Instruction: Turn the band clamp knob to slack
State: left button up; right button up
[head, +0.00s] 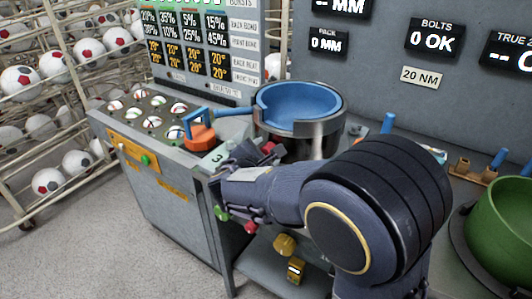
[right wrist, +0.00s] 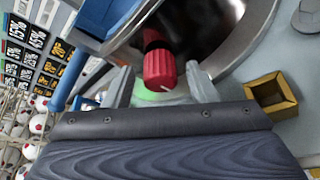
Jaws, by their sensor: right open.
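The red knob (right wrist: 160,70), with a small white mark on its face, sits on a dark stem at the metal band (right wrist: 225,50) in the right wrist view. In the head view the band (head: 310,145) wraps the blue bowl (head: 298,103), and the red knob (head: 268,147) shows small beside my gripper. My right gripper (right wrist: 161,84) is open, with one grey finger on each side of the knob. I cannot tell whether either finger touches it. My left gripper is not in view.
An orange base with a blue handle (head: 200,135) stands left of the bowl. A brass square holder (right wrist: 270,95) lies right of the gripper. Yellow (head: 284,244) and red (head: 250,227) knobs are below the bench edge. A green bowl (head: 500,220) is at right.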

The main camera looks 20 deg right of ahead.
jog(key=shift+w+d, duration=0.1)
jog(key=c, duration=1)
jog(key=shift+r+p, duration=0.1)
jog(key=shift+p, duration=0.4)
jog(key=n+g+h+p, duration=0.1)
jog(key=n+p, duration=0.1)
jog(key=p, duration=0.4)
jog(key=n+g+h+p, duration=0.1)
jog(key=n+g+p, duration=0.1)
jog(key=p, duration=0.4)
jog(key=n+g+h+p, duration=0.1)
jog(key=n+p, duration=0.3)
jog(key=p, duration=0.2)
jog(key=shift+w+a+r+g, duration=0.1)
jog(key=shift+w+a+g, duration=0.1)
jog(key=shift+g, duration=0.1)
jog(key=shift+n+g+h+p, duration=0.4)
jog(key=shift+n+g+p, duration=0.1)
jog(key=shift+n+p, duration=0.45)
jog(key=shift+a+f+n+g+h+p, duration=0.1)
jog(key=shift+f+n+g+h+p, duration=0.1)
jog(key=shift+n+h+p, duration=0.3)
jog(key=shift+f+n+g+h+p, duration=0.1)
jog(key=shift+n+g+h+p, duration=0.1)
jog(key=shift+n, duration=0.45)
